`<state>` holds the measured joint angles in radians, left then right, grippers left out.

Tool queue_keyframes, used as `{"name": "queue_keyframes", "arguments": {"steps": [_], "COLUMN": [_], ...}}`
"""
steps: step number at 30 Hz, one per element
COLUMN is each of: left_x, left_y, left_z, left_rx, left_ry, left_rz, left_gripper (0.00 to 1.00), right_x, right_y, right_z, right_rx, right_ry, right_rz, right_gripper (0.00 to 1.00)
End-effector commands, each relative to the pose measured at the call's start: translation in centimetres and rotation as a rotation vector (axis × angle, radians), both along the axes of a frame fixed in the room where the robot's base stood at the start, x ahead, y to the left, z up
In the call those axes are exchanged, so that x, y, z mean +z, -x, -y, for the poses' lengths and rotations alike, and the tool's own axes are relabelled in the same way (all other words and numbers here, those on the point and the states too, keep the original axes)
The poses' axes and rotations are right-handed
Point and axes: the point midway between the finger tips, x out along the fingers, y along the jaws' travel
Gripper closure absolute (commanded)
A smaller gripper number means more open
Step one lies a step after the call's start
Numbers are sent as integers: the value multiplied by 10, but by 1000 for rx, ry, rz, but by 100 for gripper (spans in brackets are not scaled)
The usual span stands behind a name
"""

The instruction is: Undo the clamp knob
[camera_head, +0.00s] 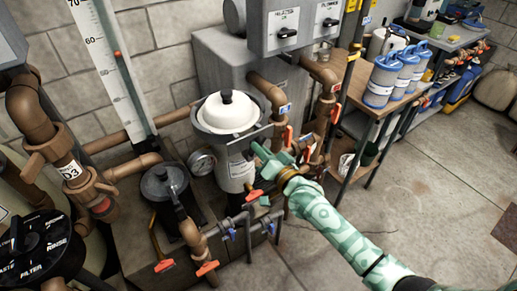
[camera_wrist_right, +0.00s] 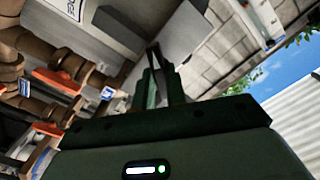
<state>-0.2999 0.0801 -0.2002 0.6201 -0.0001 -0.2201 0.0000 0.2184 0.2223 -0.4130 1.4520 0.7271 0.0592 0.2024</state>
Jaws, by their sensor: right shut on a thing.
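A grey canister (camera_head: 236,172) with a white domed lid (camera_head: 228,113) and a black top knob stands in the middle of the head view. A grey clamp band (camera_head: 200,125) runs around it below the lid. My right gripper (camera_head: 260,152) is at the canister's right side, just below the band's projecting end. Its narrow fingers also show in the right wrist view (camera_wrist_right: 157,75), nearly together with a thin dark part between them. The fingers hide most of the clamp knob in the head view. My left gripper is not in view.
Brown pipes with orange-handled valves crowd around the canister. A pressure gauge (camera_head: 202,161) and a smaller dark-lidded pot (camera_head: 164,183) stand to its left. A wooden bench (camera_head: 352,96) holds blue-and-white tubs (camera_head: 382,80). Open concrete floor lies at right.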

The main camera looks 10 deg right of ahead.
Motion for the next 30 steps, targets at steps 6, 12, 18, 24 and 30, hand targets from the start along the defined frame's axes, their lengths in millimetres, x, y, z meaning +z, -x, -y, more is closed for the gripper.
{"name": "queue_keyframes", "arguments": {"steps": [6,12,18,24,30], "left_x": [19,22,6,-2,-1], "left_y": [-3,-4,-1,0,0], "left_z": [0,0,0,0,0], "left_rx": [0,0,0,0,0], "left_ry": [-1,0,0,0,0], "left_rz": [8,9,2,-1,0], "left_gripper": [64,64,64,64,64], "right_x": [4,0,-5,-3,-1], "right_y": [0,0,0,0,1], "right_z": [0,0,0,0,0], "right_rx": [0,-1,0,1,2], "right_ry": [511,1157,1833,2183,2194], "right_rz": [183,418,665,791,795], "right_gripper": [100,100,100,100,83]}}
